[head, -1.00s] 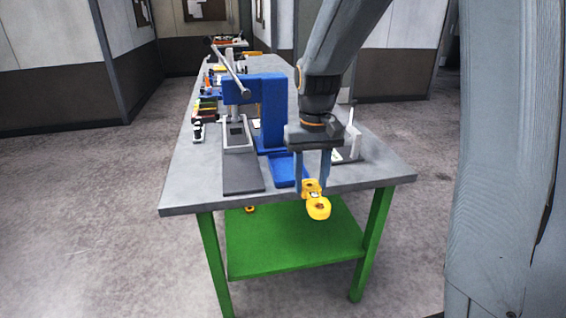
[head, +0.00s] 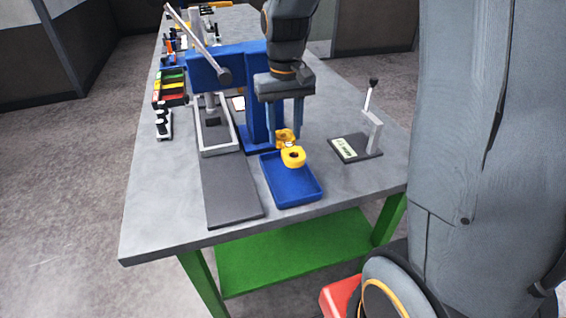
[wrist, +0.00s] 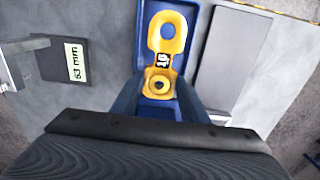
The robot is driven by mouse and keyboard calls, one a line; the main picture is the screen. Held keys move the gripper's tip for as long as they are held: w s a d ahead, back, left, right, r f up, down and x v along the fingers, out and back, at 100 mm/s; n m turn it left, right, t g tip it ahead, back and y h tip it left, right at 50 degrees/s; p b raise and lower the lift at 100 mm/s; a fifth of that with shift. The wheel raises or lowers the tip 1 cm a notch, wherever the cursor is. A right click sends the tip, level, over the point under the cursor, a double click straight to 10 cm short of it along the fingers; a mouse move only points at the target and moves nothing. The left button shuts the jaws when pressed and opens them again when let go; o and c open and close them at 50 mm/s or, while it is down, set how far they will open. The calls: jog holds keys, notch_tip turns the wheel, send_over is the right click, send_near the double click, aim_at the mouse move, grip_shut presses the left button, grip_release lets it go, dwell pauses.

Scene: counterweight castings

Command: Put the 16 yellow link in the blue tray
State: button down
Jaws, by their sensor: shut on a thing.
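The yellow link (head: 293,156) has a ring at each end and a label reading 16, which shows in the wrist view (wrist: 166,40). My gripper (head: 286,133) is shut on the link at its nearer ring. The blue tray (head: 300,195) lies on the table in front of the blue press. In the head view the link appears over the tray's back part. In the wrist view the blue tray (wrist: 149,8) shows behind the link. I cannot tell the exact height of the link above the tray floor.
The blue press (head: 257,110) with its lever stands behind the tray, and a dark grey plate (head: 230,190) lies left of it. A gauge with a 63 mm display (head: 350,148) stands to the right. Coloured bins (head: 171,88) sit farther left.

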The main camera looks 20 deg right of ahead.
jog(key=shift+f+p, duration=1.05)
jog(key=shift+f, duration=3.55)
jog(key=shift+f, duration=0.1)
jog(key=c, duration=1)
grip_release()
jog(key=shift+s, duration=0.1)
jog(key=shift+c, duration=0.2)
notch_tip(320, 180, up, 12)
jog(key=b, duration=0.3)
jog(key=shift+f, duration=0.15)
jog(key=shift+s, duration=0.15)
jog(key=shift+t, duration=0.7)
jog(key=s+f, duration=0.2)
jog(key=s, duration=0.2)
jog(key=s+f, duration=0.2)
jog(key=s, duration=0.2)
jog(key=s+f, duration=0.3)
jog(key=s, duration=0.1)
jog(key=shift+s+a, duration=0.1)
jog(key=shift+s, duration=0.15)
